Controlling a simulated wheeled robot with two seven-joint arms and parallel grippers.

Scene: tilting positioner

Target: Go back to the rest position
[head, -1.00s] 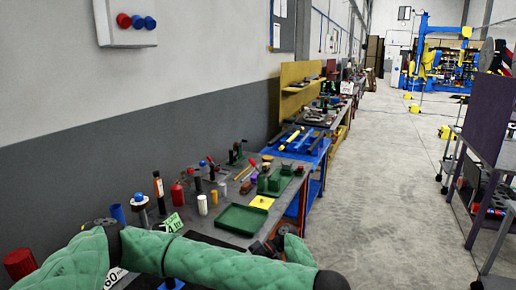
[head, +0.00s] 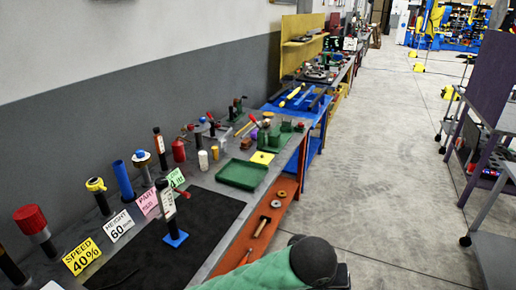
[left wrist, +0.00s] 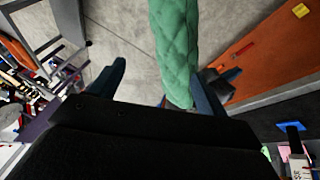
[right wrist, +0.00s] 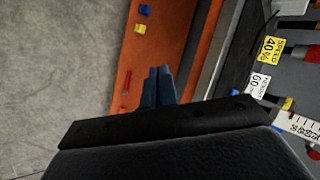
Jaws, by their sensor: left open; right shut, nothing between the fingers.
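My left gripper (left wrist: 168,88) shows in the left wrist view with its two dark blue fingers spread wide apart and nothing between them. A green padded link of my own arm passes behind that gap. My right gripper (right wrist: 158,85) shows in the right wrist view with its fingers together and empty, seen against an orange lower shelf (right wrist: 150,60) of the bench. In the head view only a green padded arm part of mine shows at the bottom edge. Neither gripper's fingers can be made out there.
A long workbench runs along the left wall. Its black mat (head: 130,262) carries a dark post on a blue base (head: 176,239). Yellow (head: 82,256), white and pink signs, knobbed posts and a green tray (head: 242,174) stand along it. Open floor (head: 375,180) lies right of the bench.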

